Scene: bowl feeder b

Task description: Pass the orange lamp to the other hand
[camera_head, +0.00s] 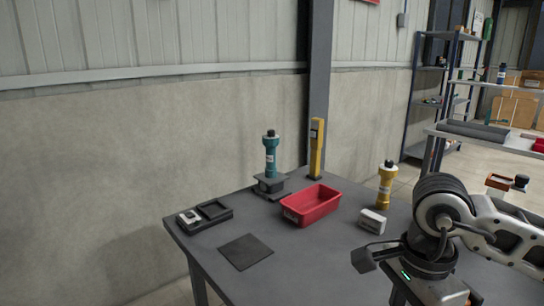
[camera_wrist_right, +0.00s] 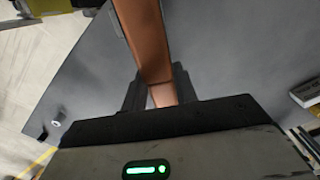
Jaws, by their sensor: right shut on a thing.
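In the right wrist view, my right gripper (camera_wrist_right: 158,92) is shut on an orange bar-shaped body, which I take to be the orange lamp (camera_wrist_right: 143,38). The lamp runs from between the dark fingers up past the top edge of the view, so its far end is hidden. In the head view my right arm comes in from the right, with its hand over the table's right side. The fingers and the held lamp cannot be made out there. My left gripper is in neither view.
The grey table (camera_head: 215,262) holds a red tray (camera_head: 311,208), a teal torch on a stand (camera_head: 270,155), a yellow torch (camera_head: 385,186), a yellow post (camera_head: 317,150), a white box (camera_head: 372,221), a black holder (camera_head: 205,215) and a dark mat (camera_head: 245,251). The front middle is clear.

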